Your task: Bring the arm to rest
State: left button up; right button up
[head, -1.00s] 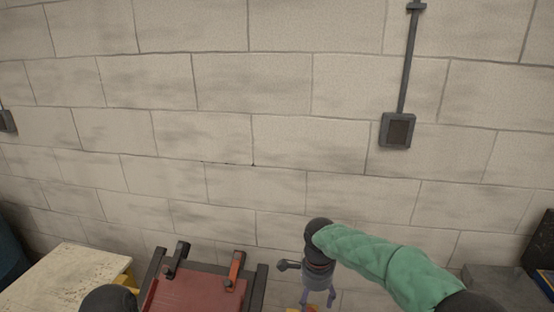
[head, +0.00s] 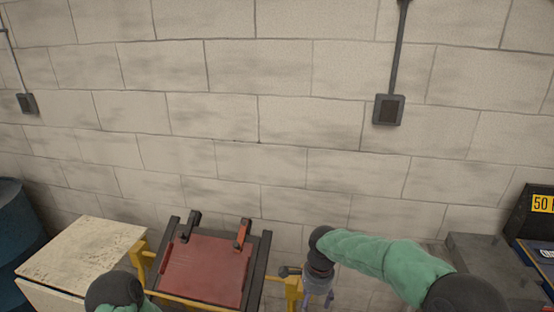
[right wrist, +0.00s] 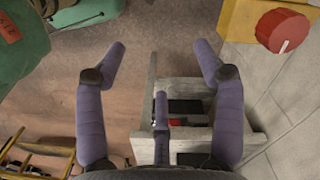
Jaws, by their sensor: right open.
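My right arm in its green sleeve comes in from the right in the head view and bends down at a dark joint. My right gripper (head: 318,301) hangs below it, just right of the bench, partly cut off by the lower edge. In the right wrist view its purple fingers (right wrist: 160,55) are spread apart with nothing between them. Beyond them, lower down, is a pale grey slatted crate or rack (right wrist: 184,95) with dark and red items in it. Of my left arm only a dark joint and some green sleeve show at the lower left of the head view; its gripper is out of sight.
A pale table (head: 85,252) and blue barrel (head: 14,232) stand left. A red knob (right wrist: 284,31) is on a yellow box.

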jog(key=s+a+f+n+y, duration=0.1)
jog(key=s+f+n, duration=0.3)
jog(key=f, duration=0.6)
jog(key=s+a+f+n+y, duration=0.1)
jog(key=s+f+n+y, duration=0.15)
jog(key=s+f, duration=0.65)
jog(key=s+d+f+n, duration=0.1)
jog(key=s+f+n, duration=0.3)
jog(key=s+f, duration=0.5)
jog(key=shift+s+d+n+t, duration=0.3)
jog(key=shift+s+n, duration=0.05)
jog(key=shift+s, duration=0.75)
